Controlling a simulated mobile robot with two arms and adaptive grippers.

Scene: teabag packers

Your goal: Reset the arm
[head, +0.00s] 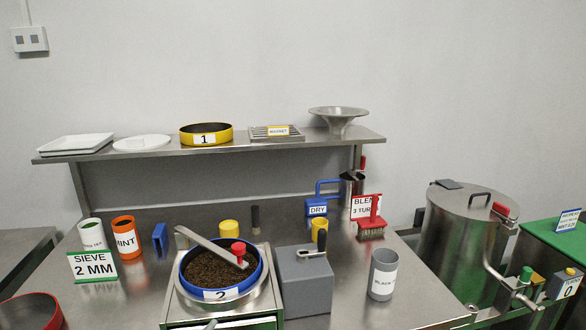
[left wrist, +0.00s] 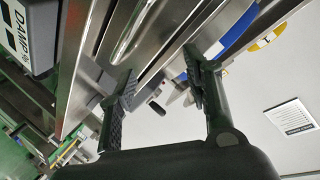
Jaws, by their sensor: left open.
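My left gripper (left wrist: 160,95) shows in the left wrist view with its two dark fingers apart. Nothing is between the fingers. Beyond them are steel surfaces, a blue part and a white wall, seen at a steep tilt. Neither gripper shows in the head view, and my right gripper is in no view.
A steel bench holds a blue-rimmed sieve marked 2 (head: 222,295) with dark tea, a MINT canister (head: 128,238), a grey canister (head: 383,275), a grey box (head: 304,281) and a red brush (head: 371,226). A shelf (head: 230,148) spans the back. A steel drum (head: 460,240) stands right.

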